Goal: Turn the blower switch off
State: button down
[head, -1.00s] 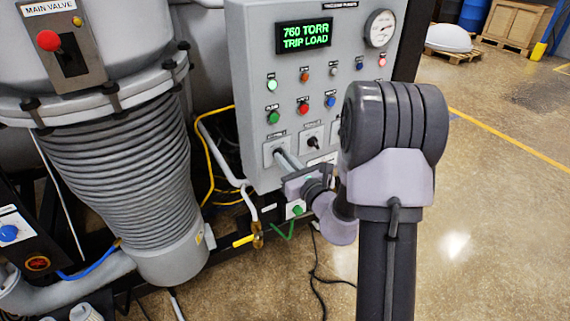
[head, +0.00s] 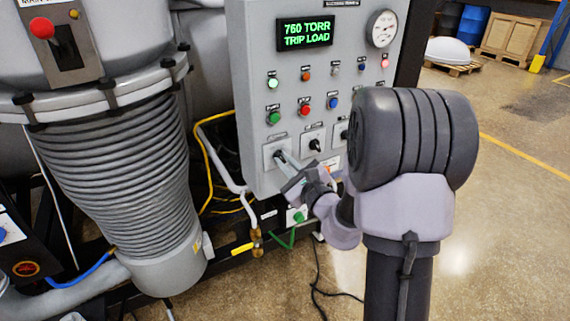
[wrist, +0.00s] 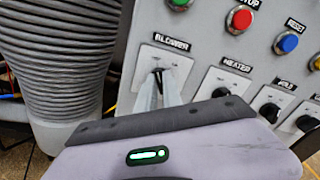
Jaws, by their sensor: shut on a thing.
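The blower switch is a black rotary knob (wrist: 158,71) on a pale square plate (wrist: 143,64), under a BLOWER label in the wrist view. In the head view its plate (head: 268,151) is the left one in the panel's bottom row. My gripper (wrist: 160,85) reaches the knob with its two pale fingers, one on each side, shut on it. The fingers also show in the head view (head: 283,160), meeting the plate with the gripper body tilted. The fingers hide part of the knob, so its exact pointing direction is hard to tell.
The heater switch (wrist: 222,91) is just right of the blower switch, with more switches beyond. Red (wrist: 240,19) and blue (wrist: 287,43) buttons sit above. The panel display (head: 305,33) reads "760 TORR TRIP LOAD". A ribbed grey bellows (head: 115,175) stands left.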

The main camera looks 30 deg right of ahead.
dwell(0.3)
jog(key=c, duration=1.5)
grip_release()
jog(key=s+p, duration=1.6)
jog(key=s, duration=0.1)
jog(key=shift+s+d, duration=0.2)
jog(key=shift+d, duration=0.05)
